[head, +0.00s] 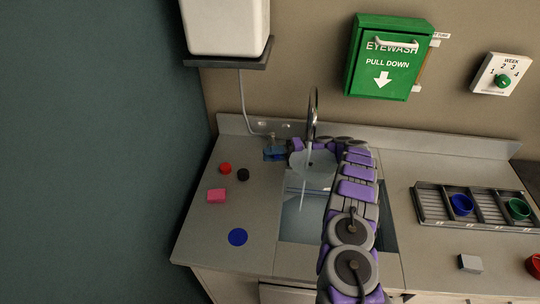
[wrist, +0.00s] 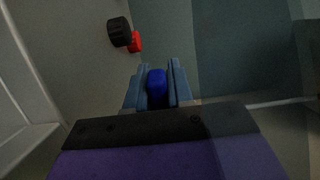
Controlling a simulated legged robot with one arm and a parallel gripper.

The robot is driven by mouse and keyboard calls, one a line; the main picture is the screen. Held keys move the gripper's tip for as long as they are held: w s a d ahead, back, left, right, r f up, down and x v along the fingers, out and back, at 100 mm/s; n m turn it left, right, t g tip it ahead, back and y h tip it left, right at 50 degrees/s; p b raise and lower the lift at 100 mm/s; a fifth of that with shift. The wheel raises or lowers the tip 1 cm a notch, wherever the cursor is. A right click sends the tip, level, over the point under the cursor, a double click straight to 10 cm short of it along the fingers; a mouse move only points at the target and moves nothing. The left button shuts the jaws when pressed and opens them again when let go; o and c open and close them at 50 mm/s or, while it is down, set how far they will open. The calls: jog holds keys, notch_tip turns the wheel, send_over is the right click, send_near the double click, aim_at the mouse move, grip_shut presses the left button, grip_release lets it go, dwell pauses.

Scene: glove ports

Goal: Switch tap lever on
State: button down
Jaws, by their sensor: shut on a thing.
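The tap (head: 313,103) is a tall curved metal spout behind the sink. A pale thin streak like running water drops from it into the sink (head: 307,225). My arm reaches over the sink and bends left behind it, and my gripper (head: 272,153) is at the back of the counter, left of the tap. In the wrist view my gripper (wrist: 158,68) has its two blue-grey fingers on either side of a dark blue rounded piece, which looks like the tap lever (wrist: 157,84). The gripper is shut on it. The lever's lower part is hidden.
A red piece (head: 225,168), a black piece (head: 243,174), a pink block (head: 216,196) and a blue disc (head: 238,237) lie left of the sink. A rack (head: 430,207) with cups stands right. A green eyewash box (head: 385,60) and white dial (head: 502,77) are on the wall.

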jog(key=shift+f, duration=0.25)
jog(key=c, duration=1.2)
grip_release()
jog(key=shift+w, duration=0.1)
jog(key=shift+o, duration=0.6)
jog(key=shift+r, duration=0.1)
jog(key=shift+w+d+p, duration=0.15)
jog(key=shift+d+p, duration=0.05)
jog(key=shift+d, duration=1.15)
jog(key=shift+w+d+p, duration=0.1)
jog(key=shift+d+p, duration=0.05)
jog(key=shift+d, duration=1.15)
jog(key=shift+w+d+f+b, duration=0.15)
jog(key=shift+d+f+b, duration=0.15)
jog(key=shift+d, duration=0.45)
jog(key=shift+d+r, duration=0.15)
jog(key=shift+d, duration=0.25)
jog(key=shift+c, duration=0.3)
